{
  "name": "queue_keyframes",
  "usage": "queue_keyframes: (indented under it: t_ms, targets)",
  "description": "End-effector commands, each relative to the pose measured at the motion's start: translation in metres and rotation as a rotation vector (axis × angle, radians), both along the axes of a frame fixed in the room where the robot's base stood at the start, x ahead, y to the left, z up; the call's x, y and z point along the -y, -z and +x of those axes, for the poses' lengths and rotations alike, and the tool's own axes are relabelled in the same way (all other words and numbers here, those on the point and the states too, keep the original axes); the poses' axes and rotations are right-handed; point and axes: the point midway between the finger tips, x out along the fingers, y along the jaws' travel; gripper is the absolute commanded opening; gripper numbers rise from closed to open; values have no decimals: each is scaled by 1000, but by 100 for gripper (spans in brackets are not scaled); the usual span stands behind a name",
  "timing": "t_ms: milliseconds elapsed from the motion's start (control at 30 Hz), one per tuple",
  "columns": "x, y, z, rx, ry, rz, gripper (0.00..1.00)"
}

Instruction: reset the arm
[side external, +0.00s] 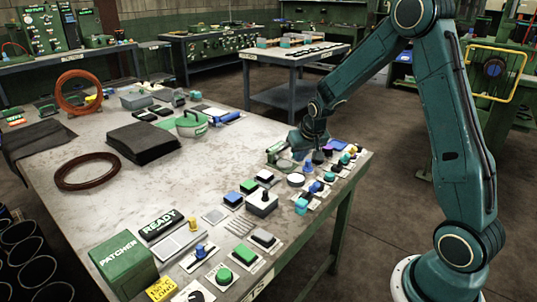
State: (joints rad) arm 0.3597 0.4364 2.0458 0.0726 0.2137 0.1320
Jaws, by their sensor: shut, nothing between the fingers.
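My teal arm comes in from the right and bends down over the right part of the workbench (180,170). My gripper (317,154) is low over the bench near its right edge, among small controls. It is small and dark in this view; it is shut and holds nothing that I can see. A round white-topped part (296,180) lies just left of and below it in the picture. I cannot tell whether the fingertips touch anything beneath them.
The bench centre is mostly clear.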

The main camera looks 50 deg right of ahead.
Motion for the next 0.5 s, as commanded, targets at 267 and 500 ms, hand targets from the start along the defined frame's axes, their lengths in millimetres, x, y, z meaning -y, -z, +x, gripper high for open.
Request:
queue_keyframes:
  t_ms: [267,500]
  targets:
    - [-10,-15,-5,3,-20,0,0]
    - [-40,-56,-23,14,-79,0,0]
